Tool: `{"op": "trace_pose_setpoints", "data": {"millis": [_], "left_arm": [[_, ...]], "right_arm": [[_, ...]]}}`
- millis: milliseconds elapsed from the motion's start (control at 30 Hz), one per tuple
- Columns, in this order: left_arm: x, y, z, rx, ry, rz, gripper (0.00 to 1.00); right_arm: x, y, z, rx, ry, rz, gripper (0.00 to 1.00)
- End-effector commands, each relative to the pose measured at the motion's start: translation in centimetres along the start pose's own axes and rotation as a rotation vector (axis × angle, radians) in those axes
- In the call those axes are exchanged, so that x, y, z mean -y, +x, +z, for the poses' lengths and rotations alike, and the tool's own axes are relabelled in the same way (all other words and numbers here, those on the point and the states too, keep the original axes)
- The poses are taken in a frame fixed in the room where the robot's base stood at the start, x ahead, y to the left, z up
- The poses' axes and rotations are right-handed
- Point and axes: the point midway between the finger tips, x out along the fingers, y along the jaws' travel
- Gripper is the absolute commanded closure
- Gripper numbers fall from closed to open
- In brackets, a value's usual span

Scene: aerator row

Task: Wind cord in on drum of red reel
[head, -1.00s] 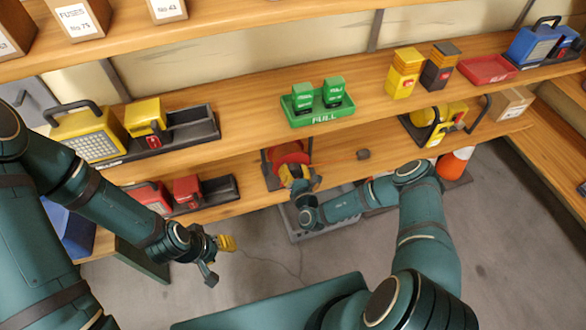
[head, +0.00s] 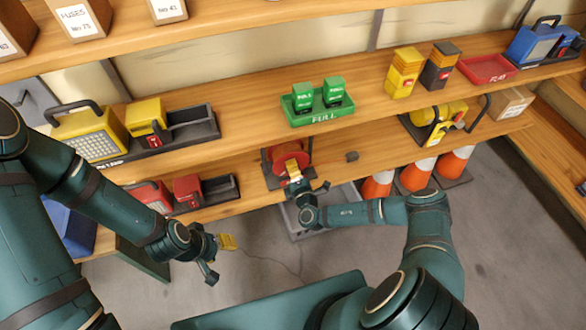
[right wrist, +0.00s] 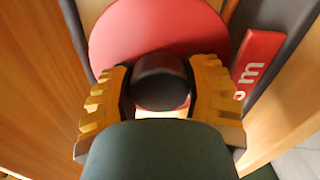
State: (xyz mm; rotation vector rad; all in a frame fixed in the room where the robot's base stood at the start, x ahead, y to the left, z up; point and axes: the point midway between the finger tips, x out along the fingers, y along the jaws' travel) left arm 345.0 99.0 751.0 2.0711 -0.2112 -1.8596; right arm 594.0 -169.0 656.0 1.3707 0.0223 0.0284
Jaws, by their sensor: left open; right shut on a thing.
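The red reel (head: 275,157) stands in a dark frame on the lower shelf; its red disc fills the top of the right wrist view (right wrist: 150,30). My right gripper (head: 294,168) is at the reel's front. In the right wrist view, its yellow fingers are shut on the reel's black crank knob (right wrist: 160,82). My left gripper (head: 217,254) is open and empty in front of the shelf, left of the reel. The drum is mostly hidden.
A green tray (head: 322,112) with two green boxes is on the shelf above. A grey crate (head: 342,200) is on the floor below the reel. Orange cones (head: 415,176) stand right of it. A thin dark line (head: 287,269) lies across the open floor.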

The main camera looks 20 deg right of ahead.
Motion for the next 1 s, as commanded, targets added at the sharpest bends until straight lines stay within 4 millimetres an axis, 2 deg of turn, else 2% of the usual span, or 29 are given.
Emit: {"op": "trace_pose_setpoints", "data": {"millis": [600, 1000], "left_arm": [[0.3, 0.9, -0.1, -0.004, 0.001, 0.0, 0.53], [0.5, 1.3, -0.2, -0.007, 0.001, 0.0, 0.53]], "right_arm": [[0.2, -0.2, -0.3, -0.004, 0.576, -0.005, 0.85], [0.1, -0.1, -0.3, -0.005, 0.813, -0.005, 0.85]]}}
